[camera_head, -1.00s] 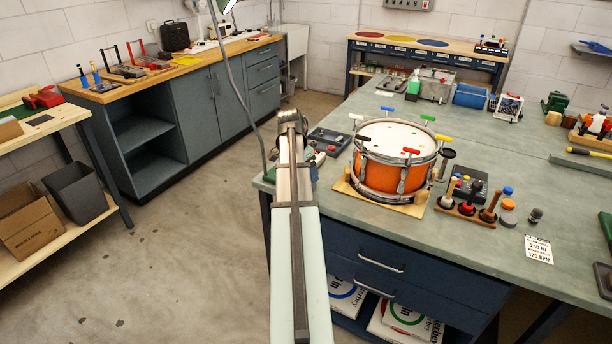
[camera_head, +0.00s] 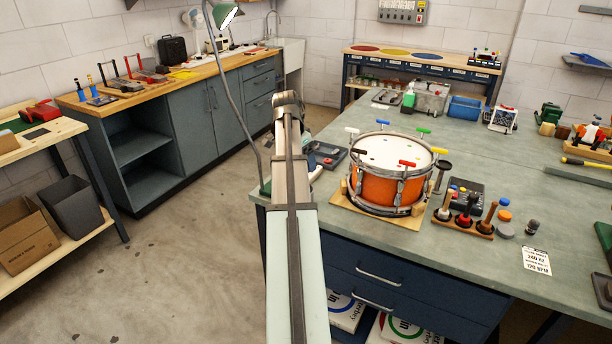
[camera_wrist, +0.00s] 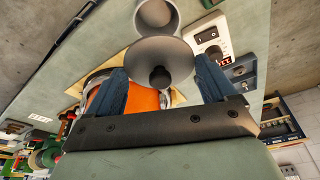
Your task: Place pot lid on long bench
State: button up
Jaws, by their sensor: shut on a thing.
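My gripper (camera_wrist: 162,88) has two dark blue fingers in the wrist view. It is shut on a grey, round, dish-shaped pot lid (camera_wrist: 160,52) with a dark knob between the fingers. The lid hangs over a grey-green bench top. In the head view my own arm hides the gripper and lid. The large bench (camera_head: 470,255) with a grey-green top and dark blue drawers fills the right. A long wood-topped bench (camera_head: 200,113) with grey cabinets runs along the left wall. I cannot tell which of these is the long bench.
An orange drum (camera_head: 387,188) with coloured T-handles stands on the grey-green bench. Mallets in a wooden rack (camera_head: 462,224) stand right of it. A green lamp (camera_head: 223,15) stands near the bench's left edge. A grey open cylinder (camera_wrist: 157,14) shows beyond the lid.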

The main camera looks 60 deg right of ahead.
jog(key=s, duration=0.6)
send_over(330, 211)
jog(key=a, duration=0.1)
notch_tip(330, 211, down, 4)
jog(key=r, duration=0.1)
jog(key=shift+w+f, duration=0.2)
jog(key=shift+f, duration=4.7)
jog(key=shift+f, duration=0.45)
jog(key=o, duration=0.8)
jog(key=shift+r, duration=0.1)
jog(key=shift+r, duration=0.45)
jog(key=v, duration=1.2)
jog(key=shift+a, duration=0.1)
